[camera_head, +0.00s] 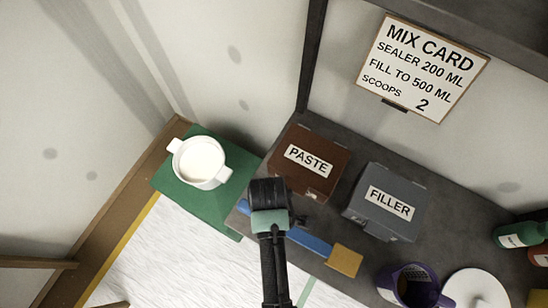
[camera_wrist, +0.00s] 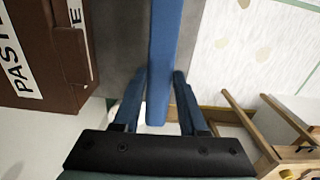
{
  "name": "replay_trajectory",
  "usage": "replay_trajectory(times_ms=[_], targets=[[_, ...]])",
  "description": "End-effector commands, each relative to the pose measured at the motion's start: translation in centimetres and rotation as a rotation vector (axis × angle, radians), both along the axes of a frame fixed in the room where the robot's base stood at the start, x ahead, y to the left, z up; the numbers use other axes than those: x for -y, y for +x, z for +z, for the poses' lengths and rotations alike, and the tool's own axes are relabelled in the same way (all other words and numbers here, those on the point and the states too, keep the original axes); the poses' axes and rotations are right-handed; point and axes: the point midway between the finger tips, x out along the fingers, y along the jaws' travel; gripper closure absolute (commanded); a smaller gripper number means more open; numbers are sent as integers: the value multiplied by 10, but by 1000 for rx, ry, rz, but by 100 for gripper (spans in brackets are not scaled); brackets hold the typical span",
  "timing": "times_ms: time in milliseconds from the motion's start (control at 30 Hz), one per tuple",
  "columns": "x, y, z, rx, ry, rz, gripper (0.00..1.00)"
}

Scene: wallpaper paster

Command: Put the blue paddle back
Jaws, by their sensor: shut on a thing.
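The blue paddle (camera_head: 309,241) is a long flat blue bar, slanting along the front edge of the dark shelf in the head view. A tan block (camera_head: 344,260) is at its right end; I cannot tell if it is part of the paddle. My gripper (camera_head: 268,192) is over the paddle's left part and hides some of it. In the wrist view the paddle (camera_wrist: 165,50) runs between the two fingers of my gripper (camera_wrist: 157,88), which is shut on it. I cannot tell whether the paddle touches the shelf.
A brown PASTE box (camera_head: 312,172) and a grey FILLER box (camera_head: 385,215) stand on the dark shelf behind the paddle. A white pot (camera_head: 199,163) sits on a green mat (camera_head: 180,191) at left. A purple-rimmed container (camera_head: 409,285), a white disc (camera_head: 475,290) and bottles (camera_head: 520,234) are at right.

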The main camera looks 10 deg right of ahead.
Motion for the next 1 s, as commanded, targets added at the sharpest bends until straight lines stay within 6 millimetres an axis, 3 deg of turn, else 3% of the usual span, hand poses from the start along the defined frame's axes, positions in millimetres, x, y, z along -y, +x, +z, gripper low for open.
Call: replay_trajectory(times_ms=[433,833,867,1000], targets=[[0,0,-55,-1,-1,0,100],[0,1,-66,2,1,-1,100],[0,0,-66,2,1,-1,56],[0,0,-66,1,2,-1,31]])
